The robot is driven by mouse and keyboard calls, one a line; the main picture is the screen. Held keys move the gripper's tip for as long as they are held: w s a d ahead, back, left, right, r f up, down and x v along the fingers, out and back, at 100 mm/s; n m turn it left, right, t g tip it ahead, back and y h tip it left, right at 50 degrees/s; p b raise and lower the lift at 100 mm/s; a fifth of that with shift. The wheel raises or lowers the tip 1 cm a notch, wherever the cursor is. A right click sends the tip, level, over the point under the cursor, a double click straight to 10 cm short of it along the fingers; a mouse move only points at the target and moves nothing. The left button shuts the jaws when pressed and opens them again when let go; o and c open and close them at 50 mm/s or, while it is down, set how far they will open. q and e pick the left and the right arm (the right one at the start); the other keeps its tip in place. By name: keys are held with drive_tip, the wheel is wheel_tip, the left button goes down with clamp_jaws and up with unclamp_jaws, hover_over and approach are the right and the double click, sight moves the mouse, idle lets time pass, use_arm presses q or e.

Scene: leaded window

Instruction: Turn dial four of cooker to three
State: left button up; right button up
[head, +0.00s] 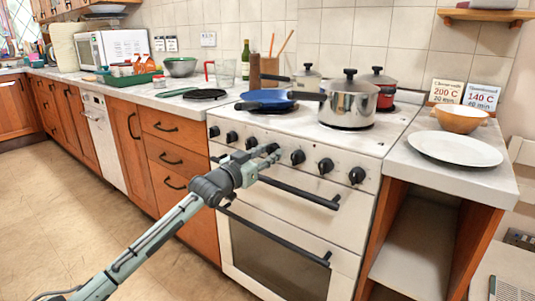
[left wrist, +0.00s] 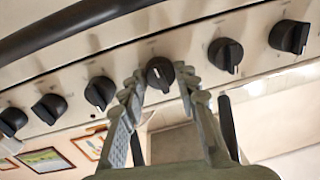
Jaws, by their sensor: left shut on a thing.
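The white cooker (head: 290,215) has a row of black dials along its front panel. My left gripper (head: 270,153) reaches the middle of the row and is shut on one dial. In the left wrist view the cooker shows upside down, and the fingers (left wrist: 158,88) close on both sides of that dial (left wrist: 160,72). Three dials show to the left of it there and two to the right. In the head view three dials stand to its right, such as the nearest (head: 297,157). The held dial's setting cannot be read. My right gripper is not in view.
A dark oven handle (head: 300,192) runs just below the dials. A steel pot (head: 349,102), a blue pan (head: 266,98) and a red pot (head: 380,88) stand on the hob. A plate (head: 455,149) and a bowl (head: 460,118) sit on the right counter. The floor before the cupboards is clear.

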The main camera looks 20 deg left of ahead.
use_arm(q)
drive_tip(key=o, duration=1.2)
drive_tip(key=shift+c, duration=0.2)
drive_tip(key=v, duration=1.2)
